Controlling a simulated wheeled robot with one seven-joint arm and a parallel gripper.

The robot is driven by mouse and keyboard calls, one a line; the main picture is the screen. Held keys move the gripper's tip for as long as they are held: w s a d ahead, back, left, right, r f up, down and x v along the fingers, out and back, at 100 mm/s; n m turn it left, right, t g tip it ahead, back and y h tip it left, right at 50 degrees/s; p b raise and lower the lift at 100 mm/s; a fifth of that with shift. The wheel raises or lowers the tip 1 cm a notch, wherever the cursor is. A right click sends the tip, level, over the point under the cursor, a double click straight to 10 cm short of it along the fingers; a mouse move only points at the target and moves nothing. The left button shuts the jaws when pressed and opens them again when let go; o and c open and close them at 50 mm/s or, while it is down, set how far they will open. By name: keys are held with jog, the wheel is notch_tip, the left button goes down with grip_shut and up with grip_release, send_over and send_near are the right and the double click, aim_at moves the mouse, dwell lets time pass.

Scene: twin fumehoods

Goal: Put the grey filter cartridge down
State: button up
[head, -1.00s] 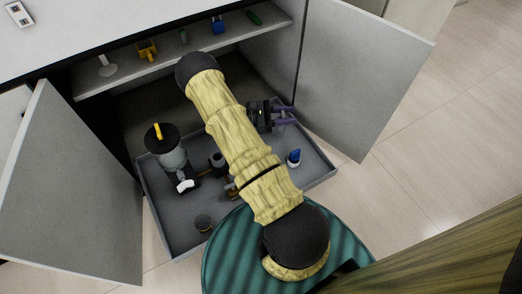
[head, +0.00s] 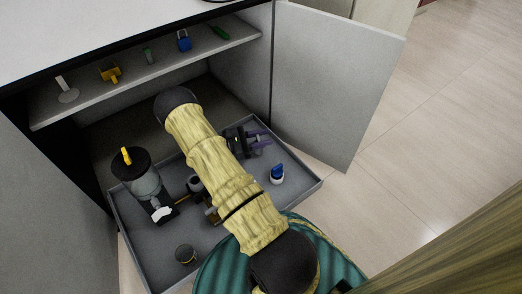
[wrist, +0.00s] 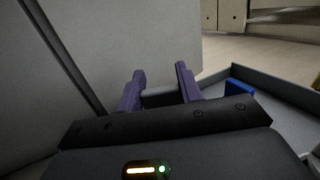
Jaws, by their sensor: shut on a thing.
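My gripper (head: 262,140), with purple fingers, is over the back right part of the grey pull-out tray (head: 312,186) in the head view. I cannot tell whether the held thing touches the tray floor.
The shelf above (head: 200,54) carries several small things. The cabinet door (head: 330,85) stands open on the right. Tray floor at front left is bare.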

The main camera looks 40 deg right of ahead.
jog(key=shift+f, duration=0.1)
notch_tip(320, 180, down, 4)
jog(key=b, duration=0.3)
jog(key=shift+r, duration=0.2)
jog(key=shift+f, duration=0.1)
jog(key=o, duration=1)
